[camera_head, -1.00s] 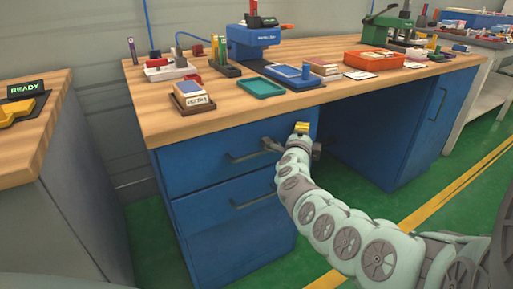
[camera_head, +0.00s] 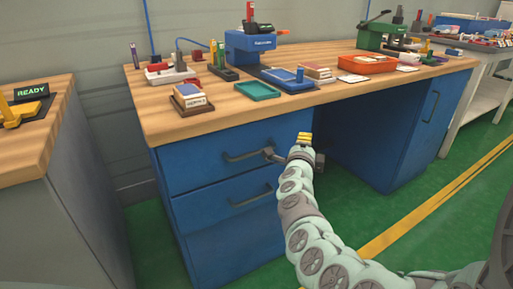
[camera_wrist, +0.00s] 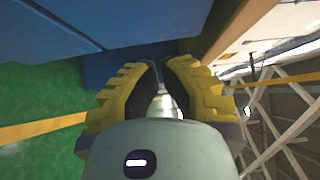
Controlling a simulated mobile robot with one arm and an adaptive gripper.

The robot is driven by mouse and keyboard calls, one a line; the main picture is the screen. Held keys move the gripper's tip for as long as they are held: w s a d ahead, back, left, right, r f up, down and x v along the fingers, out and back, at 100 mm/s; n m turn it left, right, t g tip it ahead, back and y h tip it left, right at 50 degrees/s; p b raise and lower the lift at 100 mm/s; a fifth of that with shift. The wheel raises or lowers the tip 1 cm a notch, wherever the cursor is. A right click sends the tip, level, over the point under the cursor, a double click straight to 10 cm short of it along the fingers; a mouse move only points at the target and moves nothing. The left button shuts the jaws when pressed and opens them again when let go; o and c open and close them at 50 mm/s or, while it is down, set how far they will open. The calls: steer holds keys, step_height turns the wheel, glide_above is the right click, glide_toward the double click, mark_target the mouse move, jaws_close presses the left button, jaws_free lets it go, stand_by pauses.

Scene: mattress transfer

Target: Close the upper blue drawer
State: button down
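The upper blue drawer (camera_head: 205,160) is at the top left of the blue desk, under the wooden top. It looks near flush with the desk front; a small gap cannot be ruled out. Its dark bar handle (camera_head: 245,156) runs along the front. I see nothing clearly held. A blue panel fills the upper left of the wrist view.
The lower drawer (camera_head: 215,202) with its own handle is below. To the right are the open knee space and a blue cabinet (camera_head: 425,125). The desktop (camera_head: 215,122) holds a teal tray, boxes and tools. A grey cabinet (camera_head: 80,190) stands at left. Green floor (camera_head: 375,215) is clear.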

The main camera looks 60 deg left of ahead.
steer(key=v, duration=0.8)
steer(key=shift+p, duration=0.45)
